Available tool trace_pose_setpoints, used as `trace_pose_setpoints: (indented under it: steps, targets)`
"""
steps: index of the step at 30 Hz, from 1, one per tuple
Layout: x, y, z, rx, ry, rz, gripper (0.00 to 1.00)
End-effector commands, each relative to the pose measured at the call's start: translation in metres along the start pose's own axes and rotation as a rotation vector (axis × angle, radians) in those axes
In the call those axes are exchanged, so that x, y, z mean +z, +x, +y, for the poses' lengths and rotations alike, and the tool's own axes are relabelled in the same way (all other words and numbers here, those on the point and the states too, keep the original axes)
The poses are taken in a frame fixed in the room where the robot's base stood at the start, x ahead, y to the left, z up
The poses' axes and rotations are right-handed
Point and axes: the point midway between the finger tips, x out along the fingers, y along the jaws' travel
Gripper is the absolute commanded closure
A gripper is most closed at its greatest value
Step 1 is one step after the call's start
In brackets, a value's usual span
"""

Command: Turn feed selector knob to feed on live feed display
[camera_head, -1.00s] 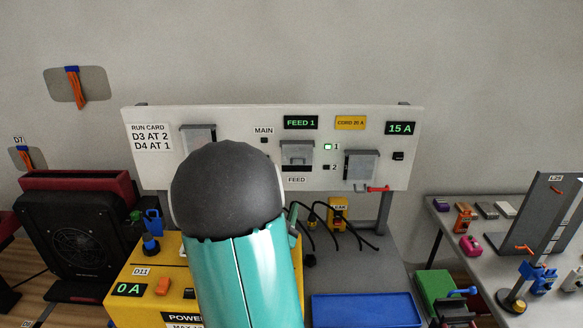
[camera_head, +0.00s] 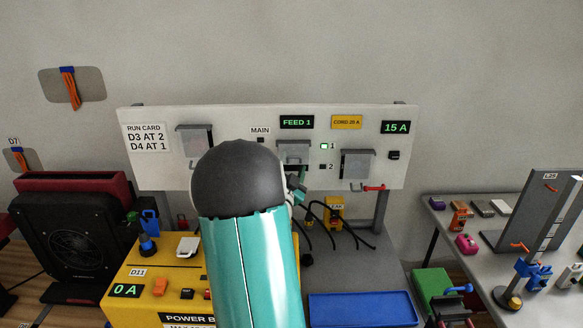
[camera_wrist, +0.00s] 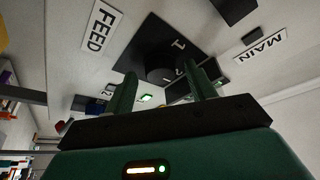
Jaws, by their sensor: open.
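The live feed display (camera_head: 297,122) on the white panel reads FEED 1 in green. Below it is the feed selector housing (camera_head: 294,148), partly hidden by my arm in the head view. In the wrist view the dark round feed selector knob (camera_wrist: 162,68) sits on a black plate marked 1, beside the FEED label (camera_wrist: 101,27). My gripper (camera_wrist: 163,74) is open, its two green fingers pointing at the knob, one towards each side of it. I cannot tell whether they touch it. In the head view the gripper (camera_head: 298,187) is mostly hidden behind my arm.
The MAIN label (camera_head: 260,130) and hooded housings (camera_head: 194,140) (camera_head: 356,164) flank the selector. A red handle (camera_head: 373,188) juts from the panel's lower edge. Black cables (camera_head: 345,237) hang below. The yellow power box (camera_head: 150,285) and blue tray (camera_head: 360,310) lie in front.

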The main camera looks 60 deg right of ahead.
Motion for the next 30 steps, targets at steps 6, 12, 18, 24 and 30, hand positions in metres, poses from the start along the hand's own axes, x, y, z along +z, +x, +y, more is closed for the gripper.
trace_pose_setpoints:
  steps: [6, 12, 18, 24, 30]
  targets:
    - [0.0, 0.0001, -0.0002, 0.0, 0.0, 0.0, 0.46]
    - [0.0, -0.0001, -0.0003, -0.001, 0.0, 0.0, 0.86]
    - [0.0, -0.0002, -0.0002, -0.002, -0.004, 0.0, 0.89]
    - [-0.0001, -0.0003, 0.0003, -0.019, -0.045, 0.001, 0.89]
    - [0.0001, -0.0003, 0.0017, -0.059, -0.144, 0.0, 0.89]
